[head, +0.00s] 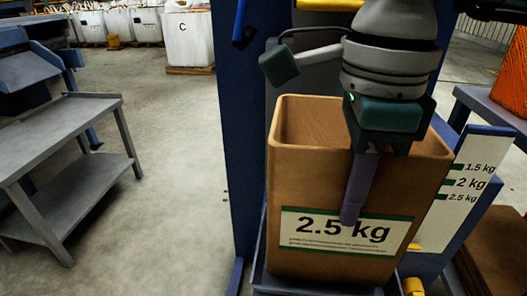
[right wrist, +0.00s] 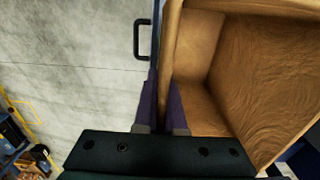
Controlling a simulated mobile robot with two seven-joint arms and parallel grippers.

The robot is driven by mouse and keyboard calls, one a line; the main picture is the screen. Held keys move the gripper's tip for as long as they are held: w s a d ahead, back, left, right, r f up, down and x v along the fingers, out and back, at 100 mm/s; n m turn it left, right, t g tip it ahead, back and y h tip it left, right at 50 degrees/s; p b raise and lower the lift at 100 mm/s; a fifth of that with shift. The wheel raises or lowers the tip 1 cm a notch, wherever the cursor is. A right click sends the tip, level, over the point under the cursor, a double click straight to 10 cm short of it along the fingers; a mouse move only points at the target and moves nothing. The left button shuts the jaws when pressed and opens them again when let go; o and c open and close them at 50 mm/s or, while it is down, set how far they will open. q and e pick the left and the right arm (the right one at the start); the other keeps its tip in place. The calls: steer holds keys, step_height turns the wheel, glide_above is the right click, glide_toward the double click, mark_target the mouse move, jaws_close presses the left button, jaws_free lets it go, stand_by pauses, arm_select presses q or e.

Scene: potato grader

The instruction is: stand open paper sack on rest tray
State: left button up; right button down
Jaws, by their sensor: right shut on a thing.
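The open paper sack (head: 285,200) is brown and upright, with its mouth up and a 2.5 kg label on the front. Its inside shows empty in the right wrist view (right wrist: 215,60). My right gripper (head: 352,212) points down over the sack's front wall. In the right wrist view its two purple fingers (right wrist: 163,100) are shut on that wall, one on either side. The blue-grey rest tray (head: 262,282) shows at the sack's foot. The sack's base is at the tray, but I cannot tell whether it bears on it. My left gripper is not in view.
A blue post (head: 240,130) stands just left of the sack. A white level board (head: 465,185) with weight marks stands to the right. A grey two-level table (head: 65,130) is at the left, with clear floor (head: 165,170) between. An orange mesh bag (head: 512,85) is at the far right.

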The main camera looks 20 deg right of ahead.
step_height(320, 180, down, 3)
steer(key=shift+r, duration=0.1)
steer(key=shift+b, duration=0.4)
steer(key=c, duration=1)
jaws_free()
